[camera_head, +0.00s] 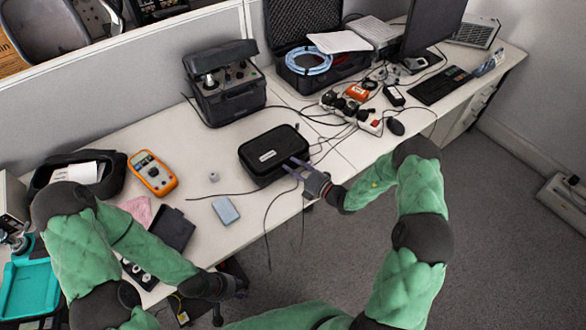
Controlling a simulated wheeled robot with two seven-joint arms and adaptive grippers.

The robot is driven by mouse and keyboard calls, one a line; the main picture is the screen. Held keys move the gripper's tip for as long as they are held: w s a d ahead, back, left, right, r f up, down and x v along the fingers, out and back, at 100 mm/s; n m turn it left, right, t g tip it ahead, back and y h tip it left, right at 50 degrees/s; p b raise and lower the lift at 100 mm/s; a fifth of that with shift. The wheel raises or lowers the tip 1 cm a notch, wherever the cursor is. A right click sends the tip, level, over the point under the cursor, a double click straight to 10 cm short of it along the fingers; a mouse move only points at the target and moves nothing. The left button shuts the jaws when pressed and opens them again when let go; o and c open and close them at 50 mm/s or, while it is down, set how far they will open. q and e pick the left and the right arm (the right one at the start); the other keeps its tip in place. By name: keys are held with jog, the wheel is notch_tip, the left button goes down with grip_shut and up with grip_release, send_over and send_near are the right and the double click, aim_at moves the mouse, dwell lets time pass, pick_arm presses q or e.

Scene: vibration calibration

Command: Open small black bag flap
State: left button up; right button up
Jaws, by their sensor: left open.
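The small black bag (258,169) lies on the desk near its front edge, with its flap (279,142) closed and a pale label on top. My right gripper (288,165) is at the bag's right front side, with its grey fingers against or just over the edge. I cannot tell whether they grip anything. My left gripper (243,286) is low in front of the desk edge, away from the bag. It is open and small in the view.
A dark instrument case (228,97) stands behind the bag, with an open foam-lined case (304,25) further back. Loose cables run around the bag.

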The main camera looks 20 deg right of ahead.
grip_shut()
